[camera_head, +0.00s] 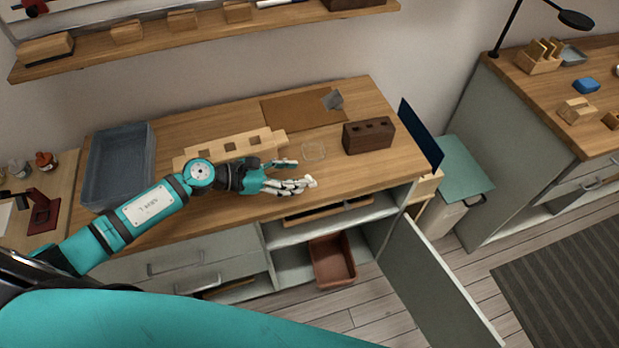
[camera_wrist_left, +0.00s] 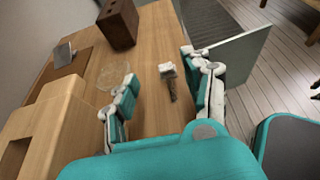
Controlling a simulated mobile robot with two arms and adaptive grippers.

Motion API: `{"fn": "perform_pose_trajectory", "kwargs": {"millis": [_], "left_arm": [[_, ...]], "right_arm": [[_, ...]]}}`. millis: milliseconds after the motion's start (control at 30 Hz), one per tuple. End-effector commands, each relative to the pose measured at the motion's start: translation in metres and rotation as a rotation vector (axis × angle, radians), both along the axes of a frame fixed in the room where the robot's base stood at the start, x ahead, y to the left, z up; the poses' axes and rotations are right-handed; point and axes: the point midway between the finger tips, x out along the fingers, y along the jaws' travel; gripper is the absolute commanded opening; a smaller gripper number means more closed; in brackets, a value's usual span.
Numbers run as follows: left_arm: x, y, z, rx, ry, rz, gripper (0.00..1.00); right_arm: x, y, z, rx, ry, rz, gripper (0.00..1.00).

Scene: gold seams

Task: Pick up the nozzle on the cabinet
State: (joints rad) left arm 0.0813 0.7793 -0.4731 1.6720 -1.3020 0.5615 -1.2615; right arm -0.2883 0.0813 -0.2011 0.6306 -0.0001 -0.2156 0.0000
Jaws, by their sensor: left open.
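The nozzle (camera_wrist_left: 169,79) seems to be the small piece with a pale head and a dark grey stem lying on the wooden cabinet top (camera_head: 222,208). In the left wrist view it lies between and beyond the spread fingers of my left gripper (camera_wrist_left: 160,68), with no finger seen touching it. In the head view my left gripper (camera_head: 296,174) is over the cabinet top near its front edge, open and empty, and I cannot make out the nozzle there. My right gripper is not in view.
A dark brown block with holes (camera_head: 369,135), a clear outlined item (camera_head: 314,151), a light wooden holed block (camera_head: 231,147) and a grey-blue tray (camera_head: 118,170) stand on the cabinet top. A cabinet door (camera_head: 433,283) hangs open at the front right.

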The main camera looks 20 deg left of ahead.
Motion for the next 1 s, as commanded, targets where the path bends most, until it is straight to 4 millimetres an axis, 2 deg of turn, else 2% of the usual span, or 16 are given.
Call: {"fn": "perform_pose_trajectory", "kwargs": {"millis": [200,300,433,633,900,1000], "left_arm": [[0.010,-0.028,-0.009,-0.006,0.003,0.000,0.50],[0.018,-0.036,-0.016,-0.004,0.000,0.001,0.50],[0.021,-0.042,-0.020,-0.002,0.000,-0.001,0.50],[0.021,-0.041,-0.021,0.000,0.000,-0.001,0.50],[0.021,-0.041,-0.021,-0.001,0.001,-0.001,0.15],[0.021,-0.041,-0.021,-0.001,0.001,-0.001,0.04]], "right_arm": [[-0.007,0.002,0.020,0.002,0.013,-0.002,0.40],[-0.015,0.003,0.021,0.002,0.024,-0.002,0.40],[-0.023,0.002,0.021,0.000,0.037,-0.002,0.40],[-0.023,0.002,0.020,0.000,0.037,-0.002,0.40],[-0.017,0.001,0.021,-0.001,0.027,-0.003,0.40],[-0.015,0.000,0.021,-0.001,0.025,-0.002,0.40]]}}
